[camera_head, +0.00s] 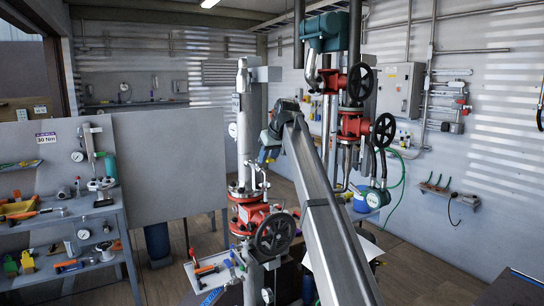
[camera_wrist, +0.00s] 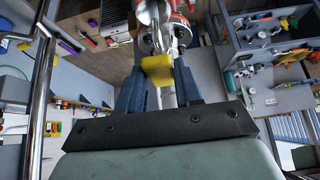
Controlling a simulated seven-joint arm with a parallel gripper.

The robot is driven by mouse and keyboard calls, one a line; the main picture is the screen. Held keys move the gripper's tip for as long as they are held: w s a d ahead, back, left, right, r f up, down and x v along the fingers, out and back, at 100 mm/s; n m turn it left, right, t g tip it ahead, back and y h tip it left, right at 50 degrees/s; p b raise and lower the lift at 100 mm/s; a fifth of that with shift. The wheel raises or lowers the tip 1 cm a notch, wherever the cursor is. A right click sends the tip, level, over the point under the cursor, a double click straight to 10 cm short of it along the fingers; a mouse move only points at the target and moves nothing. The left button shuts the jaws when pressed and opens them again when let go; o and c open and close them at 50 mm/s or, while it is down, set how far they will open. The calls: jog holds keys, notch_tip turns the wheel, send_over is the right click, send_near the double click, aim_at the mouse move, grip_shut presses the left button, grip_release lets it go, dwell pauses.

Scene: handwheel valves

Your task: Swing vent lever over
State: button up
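The likely vent lever shows a yellow end (camera_wrist: 157,70) in the wrist view, in front of silver and red valve parts (camera_wrist: 170,22). My gripper (camera_wrist: 158,78) has two blue fingers set apart, one on each side of the yellow end. The yellow end nearly fills the gap between the fingertips; I cannot tell whether they press on it. In the head view my gripper (camera_head: 266,156) points down beside the grey upright pipe, above the red valve body (camera_head: 250,215) with its black handwheel (camera_head: 275,234). The lever is not clear there.
More red valves with black handwheels (camera_head: 361,82) stand behind my arm on the right. A grey panel (camera_head: 166,165) and a tool bench (camera_head: 65,215) are at the left. A grey wall box (camera_head: 400,90) hangs at the right. Open floor (camera_head: 425,265) shows at lower right.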

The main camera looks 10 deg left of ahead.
jog(key=o, duration=0.4)
jog(key=shift+s+a, duration=0.1)
jog(key=shift+c, duration=0.2)
jog(key=shift+r, duration=0.1)
jog(key=shift+r, duration=2.95)
